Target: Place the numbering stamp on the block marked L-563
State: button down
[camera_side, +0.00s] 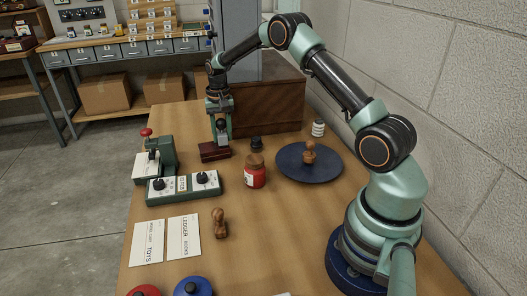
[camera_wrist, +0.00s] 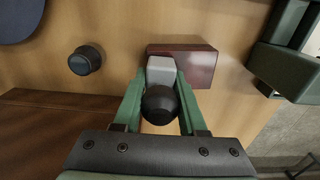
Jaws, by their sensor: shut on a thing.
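My gripper (camera_side: 220,134) is shut on a grey piece with a round black knob, which I take to be the numbering stamp (camera_wrist: 160,70). In the wrist view my green fingers stand on both sides of it, and the black knob points toward the camera. A dark red block (camera_side: 214,152) lies on the table just below my gripper. In the wrist view the block (camera_wrist: 197,66) lies behind the grey end of the stamp, which overlaps its left part. I cannot tell if they touch. No marking on the block is legible.
A green device with dials (camera_side: 184,188) and a green press with a red knob (camera_side: 160,150) stand left of the block. A black knobbed item (camera_side: 256,144), a red jar (camera_side: 254,174) and a dark blue disc (camera_side: 325,170) stand to the right. A brown box (camera_side: 270,106) is behind.

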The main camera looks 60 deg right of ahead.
jog(key=shift+c, duration=2.3)
grip_release()
